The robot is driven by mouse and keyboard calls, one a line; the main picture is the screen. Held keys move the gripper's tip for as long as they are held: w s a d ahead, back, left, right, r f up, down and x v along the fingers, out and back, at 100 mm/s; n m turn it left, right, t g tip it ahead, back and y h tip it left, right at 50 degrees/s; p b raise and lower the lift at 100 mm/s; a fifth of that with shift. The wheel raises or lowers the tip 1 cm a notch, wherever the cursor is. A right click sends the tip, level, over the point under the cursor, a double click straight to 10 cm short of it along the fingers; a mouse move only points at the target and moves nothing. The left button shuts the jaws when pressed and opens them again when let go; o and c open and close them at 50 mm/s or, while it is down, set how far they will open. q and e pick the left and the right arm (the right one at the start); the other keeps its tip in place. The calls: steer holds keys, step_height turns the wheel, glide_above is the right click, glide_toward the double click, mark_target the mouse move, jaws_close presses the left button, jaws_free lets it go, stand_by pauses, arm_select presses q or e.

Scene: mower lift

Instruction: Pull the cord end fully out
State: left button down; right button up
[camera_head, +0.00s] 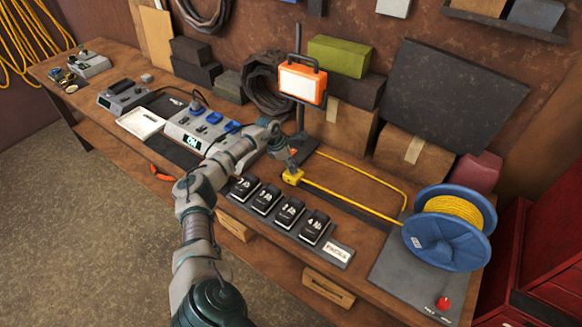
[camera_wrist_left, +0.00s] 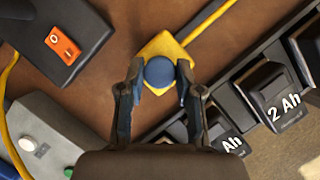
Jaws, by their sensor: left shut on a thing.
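The cord end is a yellow block (camera_head: 292,177) on the workbench, just left of the middle of the head view. A dark blue knob (camera_wrist_left: 159,71) tops the yellow block (camera_wrist_left: 168,48) in the left wrist view. My left gripper (camera_head: 289,163) is above the block, its fingers closed on either side of the knob; the fingertips also show in the left wrist view (camera_wrist_left: 160,75). A yellow cord (camera_head: 345,199) runs straight from the block to the blue reel (camera_head: 449,240) at the right. My right gripper is in neither view.
Several black battery packs (camera_head: 288,212) line the bench front beside the cord. An orange work lamp (camera_head: 302,83) stands behind the gripper. A second yellow line (camera_head: 360,166) runs along the bench behind. A red button (camera_head: 443,303) sits in front of the reel.

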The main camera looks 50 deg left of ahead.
arm_select(q)
steer(key=shift+w+r, duration=0.2)
steer(key=shift+r, duration=0.2)
steer(key=shift+a+r, duration=0.1)
steer(key=shift+s+a, duration=0.2)
steer(key=shift+a, duration=0.4)
steer(key=shift+s+a, duration=0.15)
steer(key=shift+a, duration=0.4)
steer(key=c, duration=0.9)
jaws_free()
steer(key=shift+a+f, duration=0.15)
steer(key=shift+f, duration=0.05)
steer(key=shift+o, duration=0.6)
steer(key=shift+f, duration=0.1)
steer(key=shift+d+f, duration=0.1)
steer(key=shift+d, duration=0.4)
steer(key=v, duration=1.2)
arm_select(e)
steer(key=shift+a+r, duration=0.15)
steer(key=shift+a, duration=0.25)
